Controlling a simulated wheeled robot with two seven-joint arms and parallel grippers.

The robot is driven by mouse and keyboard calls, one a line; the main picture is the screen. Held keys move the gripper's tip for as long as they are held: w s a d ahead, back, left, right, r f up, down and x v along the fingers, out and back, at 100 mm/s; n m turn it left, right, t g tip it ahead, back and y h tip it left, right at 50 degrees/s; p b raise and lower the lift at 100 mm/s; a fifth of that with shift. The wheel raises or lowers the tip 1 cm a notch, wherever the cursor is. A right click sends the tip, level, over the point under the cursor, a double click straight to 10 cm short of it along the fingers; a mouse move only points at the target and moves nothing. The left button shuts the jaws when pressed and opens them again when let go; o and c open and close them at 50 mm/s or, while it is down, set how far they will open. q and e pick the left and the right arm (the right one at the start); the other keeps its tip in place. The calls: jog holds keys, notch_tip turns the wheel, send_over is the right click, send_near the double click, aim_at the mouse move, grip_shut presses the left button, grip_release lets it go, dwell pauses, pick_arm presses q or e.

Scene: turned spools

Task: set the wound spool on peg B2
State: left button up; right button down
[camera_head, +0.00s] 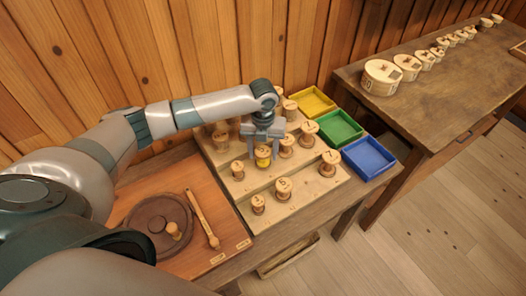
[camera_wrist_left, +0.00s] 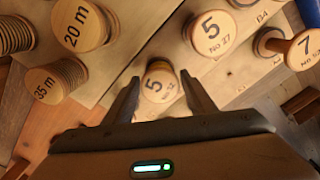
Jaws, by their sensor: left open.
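A wooden spool with a yellow winding, the wound spool (camera_head: 263,160), stands on the stepped peg board (camera_head: 318,186). Its top shows in the left wrist view (camera_wrist_left: 158,82), marked with a large 5. My left gripper (camera_head: 262,152) comes down over this spool. In the left wrist view its two open fingers (camera_wrist_left: 161,98) stand on either side of the spool, with small gaps. Whether the spool sits on a peg is hidden. I cannot read which position is B2. My right gripper is not in view.
Other spools stand close by, one marked 5 (camera_wrist_left: 210,32) and one marked 20 m (camera_wrist_left: 80,24). Yellow (camera_head: 312,101), green (camera_head: 339,128) and blue (camera_head: 368,157) trays line the board's right side. A round dark plate (camera_head: 143,217) lies at the left.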

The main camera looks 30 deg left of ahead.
aim_at(263, 151)
pick_arm(q)
jog(key=shift+r+p, duration=3.15)
jog(key=shift+r, duration=1.8)
jog(key=shift+f, duration=0.1)
